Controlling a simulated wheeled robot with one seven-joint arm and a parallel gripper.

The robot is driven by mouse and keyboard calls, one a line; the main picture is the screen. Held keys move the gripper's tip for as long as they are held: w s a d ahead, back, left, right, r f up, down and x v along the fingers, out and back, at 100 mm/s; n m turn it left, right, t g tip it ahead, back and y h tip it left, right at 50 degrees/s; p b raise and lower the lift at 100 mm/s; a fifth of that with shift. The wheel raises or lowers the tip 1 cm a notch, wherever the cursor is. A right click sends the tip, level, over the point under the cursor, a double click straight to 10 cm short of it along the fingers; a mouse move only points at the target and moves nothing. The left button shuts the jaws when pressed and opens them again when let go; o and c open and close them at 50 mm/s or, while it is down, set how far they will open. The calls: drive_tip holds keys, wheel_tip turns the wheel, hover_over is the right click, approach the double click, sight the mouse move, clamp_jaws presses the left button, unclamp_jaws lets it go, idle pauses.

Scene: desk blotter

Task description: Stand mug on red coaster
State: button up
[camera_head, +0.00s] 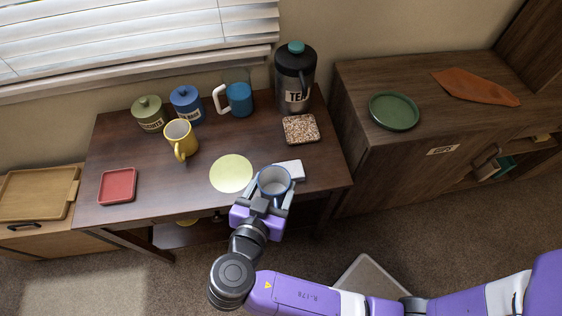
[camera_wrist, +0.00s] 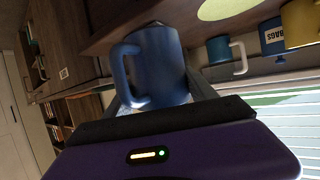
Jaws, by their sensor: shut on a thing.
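A blue-grey mug (camera_head: 274,181) with a pale inside is between the fingers of my gripper (camera_head: 273,190) at the front edge of the desk, right of its middle. The wrist view shows the mug (camera_wrist: 160,65) as blue, with its handle on the left, and my gripper (camera_wrist: 165,98) shut on it. Whether the mug touches the desk is hard to tell. The red coaster (camera_head: 117,186), square with a raised rim, lies empty at the desk's left front.
A round pale yellow mat (camera_head: 231,173) lies just left of the held mug. A yellow mug (camera_head: 180,139), green canister (camera_head: 149,114), blue canister (camera_head: 187,104), blue mug (camera_head: 239,99) and tea canister (camera_head: 295,77) stand behind. A speckled square coaster (camera_head: 300,129) lies at right.

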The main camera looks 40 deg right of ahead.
drive_tip(key=s+a, duration=0.3)
drive_tip(key=a, duration=0.3)
drive_tip(key=shift+s+a, duration=0.35)
